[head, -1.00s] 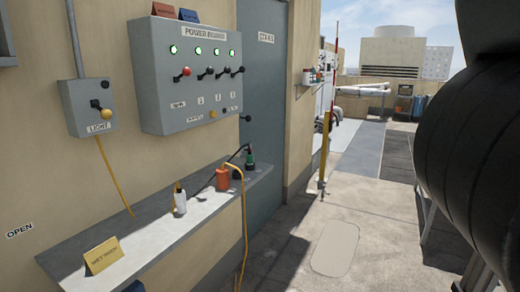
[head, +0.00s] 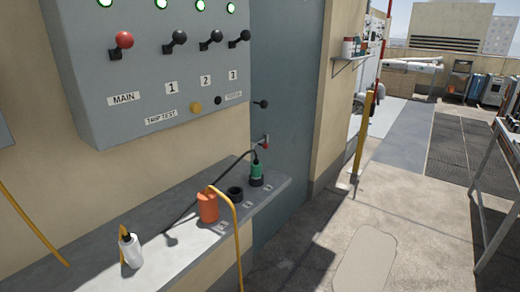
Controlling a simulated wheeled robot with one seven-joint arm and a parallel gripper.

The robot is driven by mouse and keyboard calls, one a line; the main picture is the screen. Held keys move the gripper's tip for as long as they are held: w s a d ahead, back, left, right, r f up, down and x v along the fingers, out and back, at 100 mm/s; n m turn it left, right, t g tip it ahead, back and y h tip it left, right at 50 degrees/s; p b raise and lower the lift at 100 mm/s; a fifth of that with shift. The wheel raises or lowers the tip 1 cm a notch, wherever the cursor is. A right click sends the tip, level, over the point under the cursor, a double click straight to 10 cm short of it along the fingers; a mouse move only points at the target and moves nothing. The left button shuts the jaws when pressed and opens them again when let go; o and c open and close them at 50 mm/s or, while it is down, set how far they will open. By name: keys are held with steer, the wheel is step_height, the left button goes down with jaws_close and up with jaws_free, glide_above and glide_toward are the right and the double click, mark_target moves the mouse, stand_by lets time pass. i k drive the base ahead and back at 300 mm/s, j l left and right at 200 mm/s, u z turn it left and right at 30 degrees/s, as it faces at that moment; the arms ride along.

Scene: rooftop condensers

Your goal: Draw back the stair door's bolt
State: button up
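The stair door (head: 284,65) is a blue-grey panel set in the beige wall, right of the grey power board (head: 150,70). A small red-tipped fitting (head: 265,143) sits low on the door's left part, close above the shelf; it may be the bolt, but it is too small to tell its position. A black knob on a short stem (head: 262,104) stands out just above it; I cannot tell whether it belongs to the door or the board. My gripper is not in view.
A yellow post (head: 362,135) stands right. A bench (head: 497,180) edges the far right; concrete floor between is open.

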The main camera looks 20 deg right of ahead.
mark_target(265, 145)
steer(key=z, duration=0.25)
steer(key=i+l, duration=0.1)
steer(key=i, duration=0.4)
steer(key=i+l+u, duration=0.1)
steer(key=i, duration=0.4)
steer(key=i+l, duration=0.15)
steer(key=i, duration=0.35)
steer(key=i+l+u, duration=0.1)
steer(key=i, duration=0.35)
